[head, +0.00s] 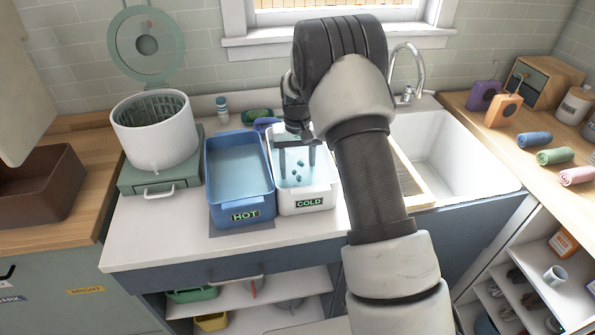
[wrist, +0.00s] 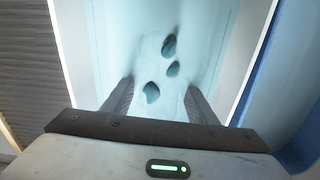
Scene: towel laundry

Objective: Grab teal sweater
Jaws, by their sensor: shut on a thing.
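Several small dark teal patches show at the water surface in the white COLD tub (head: 333,195). I take them for parts of the teal sweater (head: 299,178); the rest of it is hidden under the pale, cloudy water. In the wrist view the teal patches (wrist: 152,92) lie between and just beyond my fingers. My gripper (head: 297,166) points down into the COLD tub, its fingertips at the water. It is shut on the sweater, with the fingers well apart; the wrist view also shows my gripper (wrist: 160,92). The exact grip is hidden by the water.
A blue HOT tub (head: 240,217) of water stands close on the left. A white spin drum (head: 155,130) with a raised lid (head: 146,45) is farther left. A sink (head: 450,150) with a tap is on the right. The front left counter is clear.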

